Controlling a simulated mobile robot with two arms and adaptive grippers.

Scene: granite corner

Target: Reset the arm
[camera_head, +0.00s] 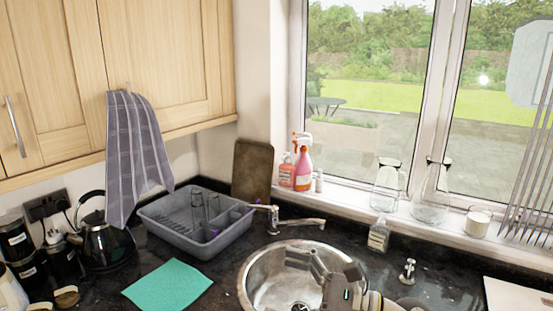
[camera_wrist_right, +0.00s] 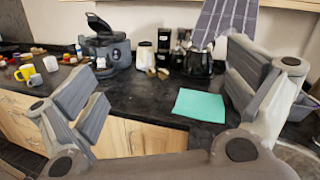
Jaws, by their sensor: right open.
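My right gripper (camera_head: 318,272) reaches in from the bottom of the head view, above the sink (camera_head: 262,283). In the right wrist view my right gripper (camera_wrist_right: 165,92) has its two grey fingers spread wide apart, with nothing between them. It points along the counter, with the teal cloth (camera_wrist_right: 199,105) and a dark kettle (camera_wrist_right: 198,62) beyond the fingers. My left gripper is not in the head view.
A grey dish rack (camera_head: 178,243) stands left of the tap (camera_head: 296,222). Spray bottles (camera_head: 303,168), glass jugs (camera_head: 385,185) and a candle (camera_head: 477,222) line the windowsill. The teal cloth (camera_head: 167,286) lies flat. A black appliance (camera_wrist_right: 107,50) and yellow mugs (camera_wrist_right: 25,72) stand along the counter.

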